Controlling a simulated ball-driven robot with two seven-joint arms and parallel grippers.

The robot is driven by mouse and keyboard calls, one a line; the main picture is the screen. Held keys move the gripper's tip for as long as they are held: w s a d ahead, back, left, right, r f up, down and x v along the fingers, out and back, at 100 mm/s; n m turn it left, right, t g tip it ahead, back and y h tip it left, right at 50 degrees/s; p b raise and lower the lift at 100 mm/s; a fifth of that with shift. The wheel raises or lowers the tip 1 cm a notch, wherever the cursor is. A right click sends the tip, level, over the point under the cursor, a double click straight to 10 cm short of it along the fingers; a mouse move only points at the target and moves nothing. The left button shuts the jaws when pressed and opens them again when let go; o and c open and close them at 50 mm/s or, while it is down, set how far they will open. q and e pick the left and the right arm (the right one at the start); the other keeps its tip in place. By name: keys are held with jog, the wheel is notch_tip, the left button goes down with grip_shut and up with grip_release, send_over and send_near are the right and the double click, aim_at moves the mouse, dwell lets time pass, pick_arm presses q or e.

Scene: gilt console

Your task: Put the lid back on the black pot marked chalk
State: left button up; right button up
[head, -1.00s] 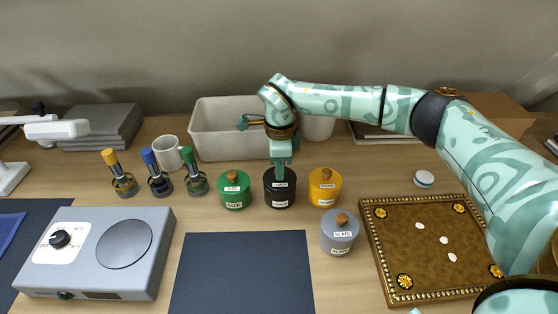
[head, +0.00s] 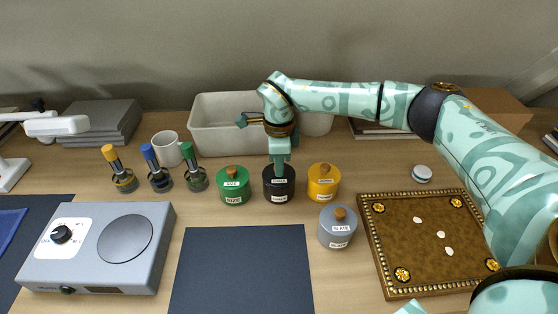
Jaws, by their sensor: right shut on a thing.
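The black pot (head: 279,196) stands upright on the table between the green and yellow pots. Its black lid (head: 278,181) is at the pot's top, with a small white label above the label on the body. I see no clear gap between lid and pot. The labels are too small to read surely. My right gripper (head: 279,166) comes down from above and is shut on the lid, its fingers hiding the knob.
The green pot (head: 233,188) and yellow pot (head: 323,184) stand close on either side. A grey pot (head: 337,230) is in front right. A pale bin (head: 211,130) is behind. A dark mat (head: 242,270) lies clear in front; an ornate tray (head: 372,240) is at right.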

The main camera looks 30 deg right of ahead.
jog(key=shift+f+p, duration=0.15)
jog(key=shift+p, duration=0.65)
dwell(1.6)
jog(key=o, duration=1.5)
jog(key=shift+r+p, duration=2.95)
jog(key=shift+r, duration=0.6)
grip_shut()
